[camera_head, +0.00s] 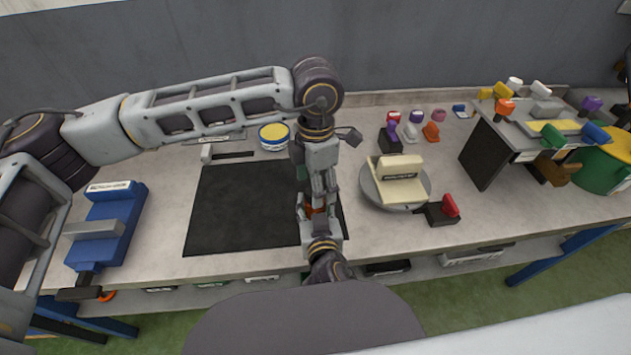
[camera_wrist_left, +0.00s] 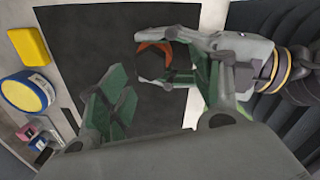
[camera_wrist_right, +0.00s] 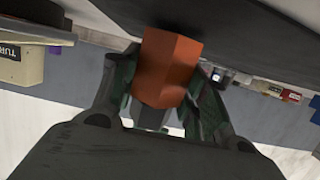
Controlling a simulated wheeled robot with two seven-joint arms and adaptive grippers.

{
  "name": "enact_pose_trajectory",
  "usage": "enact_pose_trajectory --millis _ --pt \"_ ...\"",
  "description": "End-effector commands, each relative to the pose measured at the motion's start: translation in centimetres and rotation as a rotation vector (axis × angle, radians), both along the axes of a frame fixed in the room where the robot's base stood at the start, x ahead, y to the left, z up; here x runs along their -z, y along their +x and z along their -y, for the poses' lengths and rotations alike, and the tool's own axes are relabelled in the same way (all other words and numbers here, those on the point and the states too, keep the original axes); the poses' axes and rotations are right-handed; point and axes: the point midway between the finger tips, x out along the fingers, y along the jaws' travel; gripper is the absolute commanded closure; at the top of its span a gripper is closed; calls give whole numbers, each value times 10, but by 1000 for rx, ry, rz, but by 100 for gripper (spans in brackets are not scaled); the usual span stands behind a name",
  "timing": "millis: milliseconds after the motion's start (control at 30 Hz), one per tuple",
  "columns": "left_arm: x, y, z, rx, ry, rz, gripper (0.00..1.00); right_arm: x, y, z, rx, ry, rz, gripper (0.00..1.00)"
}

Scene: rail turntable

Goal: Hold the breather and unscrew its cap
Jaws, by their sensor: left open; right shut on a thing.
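The breather shows as an orange six-sided body (camera_wrist_right: 168,70) between the fingers of my right gripper (camera_wrist_right: 165,105), which is shut on it. In the head view, a bit of its orange (camera_head: 313,211) shows above my right gripper (camera_head: 322,228). In the left wrist view, the orange rim (camera_wrist_left: 150,47) surrounds a dark end; I cannot tell cap from body there. My left gripper (camera_head: 318,195) points down close above it. Its green-padded fingers (camera_wrist_left: 158,90) are apart, with the breather near the gap; whether they touch it is hidden.
A black mat (camera_head: 235,215) lies beneath the grippers. A yellow-topped round tin (camera_head: 273,134) stands behind it. A blue fixture (camera_head: 105,228) is at the left. To the right, a grey turntable (camera_head: 423,203) bears a cream block (camera_head: 398,183). Coloured pieces and a raised stand (camera_head: 487,155) lie farther right.

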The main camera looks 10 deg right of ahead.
Motion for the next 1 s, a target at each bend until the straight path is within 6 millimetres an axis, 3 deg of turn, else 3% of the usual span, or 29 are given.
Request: enact_pose_trajectory --millis 500,1000 --pt "0 -1 -1 276 1 0 36 -1 0 0 0 0 1 100" --pt "2 0 -1 295 1 0 36 -1 0 0 0 0 1 100"
